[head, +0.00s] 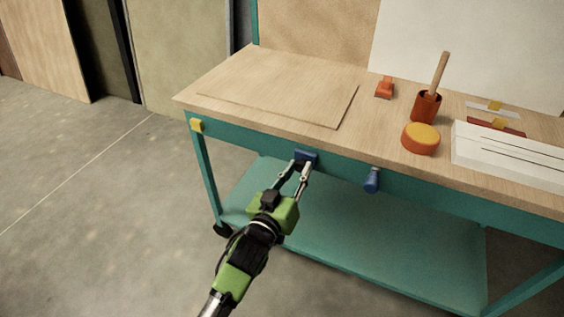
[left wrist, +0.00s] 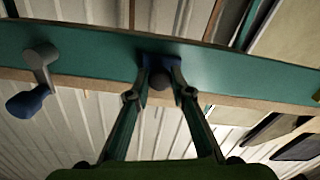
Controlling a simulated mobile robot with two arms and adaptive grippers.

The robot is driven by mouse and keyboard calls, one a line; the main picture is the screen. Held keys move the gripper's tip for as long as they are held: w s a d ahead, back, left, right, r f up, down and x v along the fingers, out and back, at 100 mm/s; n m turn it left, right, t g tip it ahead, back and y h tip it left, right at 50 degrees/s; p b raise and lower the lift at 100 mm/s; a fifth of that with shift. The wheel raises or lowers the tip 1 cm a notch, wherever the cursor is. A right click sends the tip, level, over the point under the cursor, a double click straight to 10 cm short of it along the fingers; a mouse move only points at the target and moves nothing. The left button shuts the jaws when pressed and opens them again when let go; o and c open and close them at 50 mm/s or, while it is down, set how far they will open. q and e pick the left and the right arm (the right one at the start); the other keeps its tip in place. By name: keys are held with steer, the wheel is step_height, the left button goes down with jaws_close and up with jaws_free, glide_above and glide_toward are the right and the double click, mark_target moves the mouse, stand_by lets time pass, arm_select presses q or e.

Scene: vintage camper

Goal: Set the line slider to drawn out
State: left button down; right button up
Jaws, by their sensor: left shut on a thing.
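A small blue piece (head: 306,155), which I take to be the line slider, sits on the teal front rail of the workbench, below the tabletop edge. My left gripper (head: 300,168) reaches up to it from the front and is shut on it. In the left wrist view, the two fingers of the left gripper (left wrist: 160,85) close in on both sides of a dark round knob (left wrist: 160,77) in front of the blue plate (left wrist: 160,61). The fingertips partly hide the piece. My right gripper is not in view.
A blue-handled crank (head: 372,180) sticks out of the rail (head: 430,190) to the right. A yellow block (head: 196,125) is at the rail's left end. A teal shelf (head: 390,245) lies below.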

arm_select(q)
steer(key=shift+s+d, duration=0.25)
steer(key=shift+d, duration=0.4)
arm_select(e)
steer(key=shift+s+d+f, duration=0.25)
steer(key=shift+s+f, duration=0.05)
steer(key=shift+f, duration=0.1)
arm_select(q)
steer(key=c, duration=1.8)
jaws_free()
steer(key=shift+s+a, duration=0.1)
steer(key=v, duration=1.1)
steer(key=shift+s+a+r, duration=0.1)
steer(key=shift+s, duration=0.3)
